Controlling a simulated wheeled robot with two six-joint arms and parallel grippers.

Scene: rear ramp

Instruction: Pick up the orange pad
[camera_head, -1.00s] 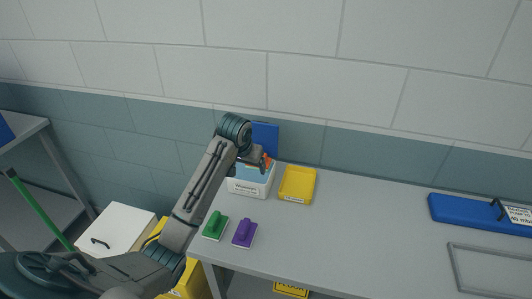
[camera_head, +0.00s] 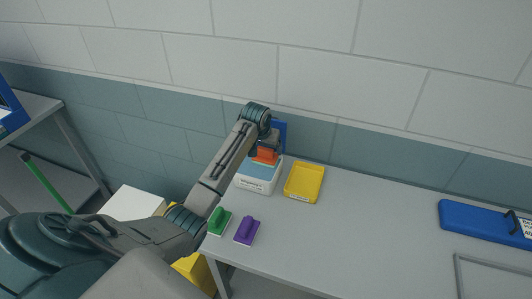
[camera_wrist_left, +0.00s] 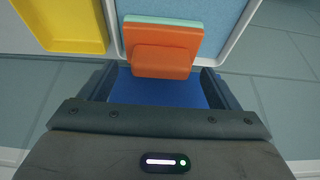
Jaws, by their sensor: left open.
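The orange pad (camera_head: 266,156) is at the back of a white box (camera_head: 256,187) with a light blue inside. In the left wrist view the orange pad (camera_wrist_left: 168,50) shows a block-like handle and a pale green layer along one edge. My left gripper (camera_head: 267,143) is right at the pad, at the back of the box. In the left wrist view its open fingers (camera_wrist_left: 158,72) stand on either side of the handle's near end, with gaps at both sides. Whether the pad touches the box floor is unclear. My right gripper is out of view.
A yellow tray (camera_head: 304,184) stands just right of the box. A green pad (camera_head: 219,221) and a purple pad (camera_head: 247,231) lie in front on the grey table (camera_head: 350,235). A blue panel (camera_head: 280,135) stands behind the box. The table's middle is clear.

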